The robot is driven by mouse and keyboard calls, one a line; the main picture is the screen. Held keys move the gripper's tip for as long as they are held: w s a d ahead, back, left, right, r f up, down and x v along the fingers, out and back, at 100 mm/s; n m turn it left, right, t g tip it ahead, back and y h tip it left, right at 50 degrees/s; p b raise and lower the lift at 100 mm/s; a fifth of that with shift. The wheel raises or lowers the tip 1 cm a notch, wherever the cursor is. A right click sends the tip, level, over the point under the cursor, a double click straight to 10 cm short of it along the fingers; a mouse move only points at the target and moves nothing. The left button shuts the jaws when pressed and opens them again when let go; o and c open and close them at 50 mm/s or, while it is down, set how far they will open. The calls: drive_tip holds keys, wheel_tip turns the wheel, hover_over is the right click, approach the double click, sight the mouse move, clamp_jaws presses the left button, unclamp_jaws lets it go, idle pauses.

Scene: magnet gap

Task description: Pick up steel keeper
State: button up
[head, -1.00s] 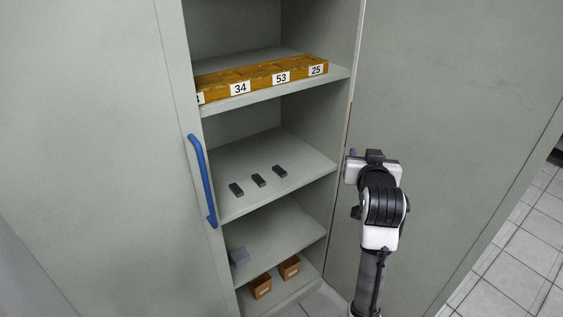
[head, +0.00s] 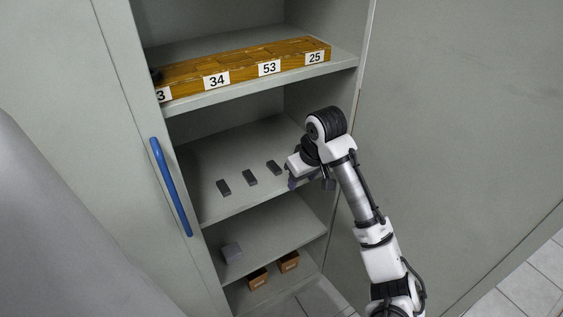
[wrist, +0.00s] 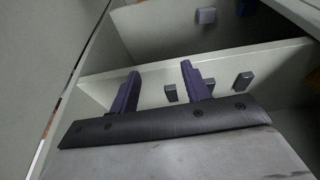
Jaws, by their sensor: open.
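Three small dark grey bars stand in a row on the middle shelf: a left bar (head: 223,188), a middle bar (head: 250,177) and a right bar (head: 274,167). I cannot tell which of these is the steel keeper. My gripper (head: 291,183) is at the front right of the middle shelf, near the right bar. In the wrist view my gripper (wrist: 160,70) is open and empty, its purple fingers apart. One dark bar (wrist: 171,93) shows between the fingers, beyond them; two more show to the right.
The upper shelf holds a row of yellow-brown numbered boxes (head: 240,68). Two small brown boxes (head: 258,279) stand at the bottom. The left door has a blue handle (head: 171,187). The cabinet's right side wall (head: 345,80) is close to my arm. The back of the middle shelf is clear.

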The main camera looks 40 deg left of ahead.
drive_tip(key=b, duration=0.2)
hover_over(274, 166)
drive_tip(key=d, duration=0.2)
drive_tip(key=shift+s+r, duration=0.1)
drive_tip(key=shift+s, duration=0.3)
drive_tip(key=p+x, duration=0.1)
drive_tip(key=x, duration=0.4)
clamp_jaws()
